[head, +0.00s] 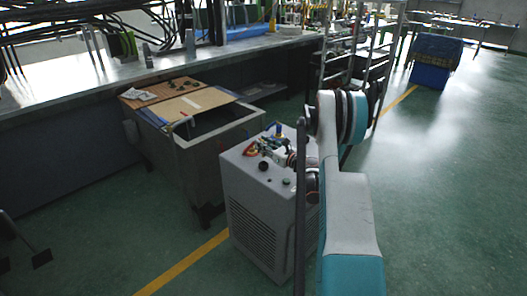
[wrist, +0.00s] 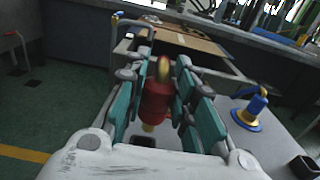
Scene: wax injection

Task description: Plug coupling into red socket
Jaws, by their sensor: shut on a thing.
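In the wrist view, my gripper (wrist: 164,72) has its teal-padded fingers closed around a red coupling (wrist: 155,102) with brass-coloured ends. In the head view, my gripper (head: 270,147) is low over the top of the grey machine (head: 262,230), partly hidden by my arm. A small red part (head: 250,149) shows at the gripper's far end; I cannot tell whether it is the coupling or the red socket. A blue fitting with a brass base (wrist: 247,113) stands on the machine top, right of the fingers; it also shows in the head view (head: 279,130).
A metal tank (head: 182,150) with brown boards (head: 195,103) on it stands behind and left of the machine. A long workbench (head: 70,95) runs along the wall. A shelf rack (head: 345,60) stands behind my arm. Open green floor lies to the right.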

